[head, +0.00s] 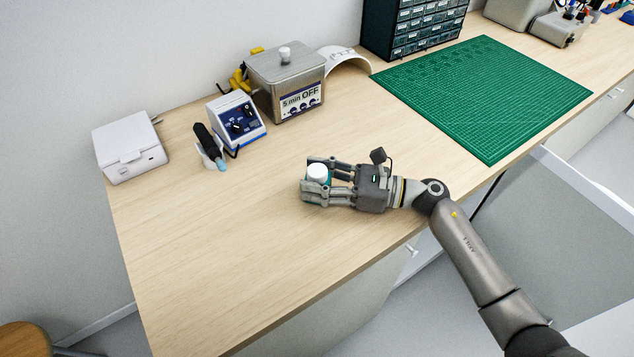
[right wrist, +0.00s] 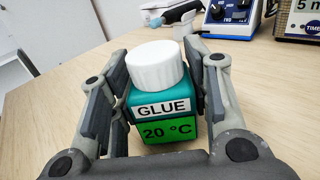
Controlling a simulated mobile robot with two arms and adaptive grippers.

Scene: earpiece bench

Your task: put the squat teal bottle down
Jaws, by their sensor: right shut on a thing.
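The squat teal bottle (right wrist: 160,108) has a white cap and labels reading GLUE and 20 °C. It is upright between the fingers of my right gripper (head: 318,182), which is shut on it. In the head view only its white cap (head: 318,172) and a bit of teal show, as the fingers hide the rest. The right wrist view shows a finger on each side of the bottle. It is at or just above the wooden bench top (head: 220,260); I cannot tell whether its base touches. My left gripper is not in view.
A green cutting mat (head: 485,95) and a drawer cabinet (head: 412,25) are at the back right. The bench left and front of the gripper is clear.

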